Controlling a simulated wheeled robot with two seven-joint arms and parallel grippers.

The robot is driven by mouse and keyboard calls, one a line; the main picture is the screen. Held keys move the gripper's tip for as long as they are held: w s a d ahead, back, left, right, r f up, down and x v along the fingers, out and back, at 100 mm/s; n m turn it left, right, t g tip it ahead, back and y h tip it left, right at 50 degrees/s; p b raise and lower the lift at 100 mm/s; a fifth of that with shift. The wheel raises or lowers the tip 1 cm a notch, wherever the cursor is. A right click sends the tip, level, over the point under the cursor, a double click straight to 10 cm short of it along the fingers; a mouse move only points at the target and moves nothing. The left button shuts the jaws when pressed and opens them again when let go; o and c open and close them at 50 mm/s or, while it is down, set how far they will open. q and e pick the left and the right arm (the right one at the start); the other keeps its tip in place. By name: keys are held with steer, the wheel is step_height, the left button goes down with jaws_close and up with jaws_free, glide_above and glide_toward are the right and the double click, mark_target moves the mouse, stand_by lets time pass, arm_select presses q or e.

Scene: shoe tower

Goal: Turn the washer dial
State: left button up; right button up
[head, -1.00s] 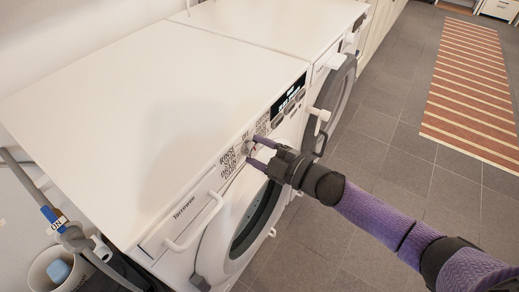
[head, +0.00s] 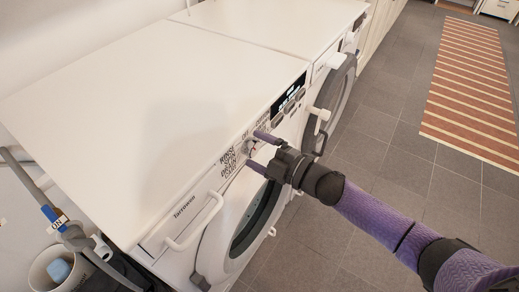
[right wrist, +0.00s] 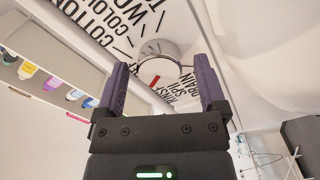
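The washer (head: 110,85) is the nearer white machine, with a round door (head: 243,235) in its front. Its dial (head: 247,148) sits on the front panel among printed programme words and is partly hidden in the head view. No grip on the dial shows. My left gripper is out of view.
Tiled floor and a striped rug (head: 470,70) lie clear at right.

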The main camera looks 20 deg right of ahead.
steer(key=shift+s+d, duration=0.15)
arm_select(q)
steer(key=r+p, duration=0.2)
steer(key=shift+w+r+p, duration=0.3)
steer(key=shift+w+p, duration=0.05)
arm_select(e)
steer(key=v, duration=0.9)
steer(key=shift+s, duration=0.2)
steer(key=shift+d, duration=0.15)
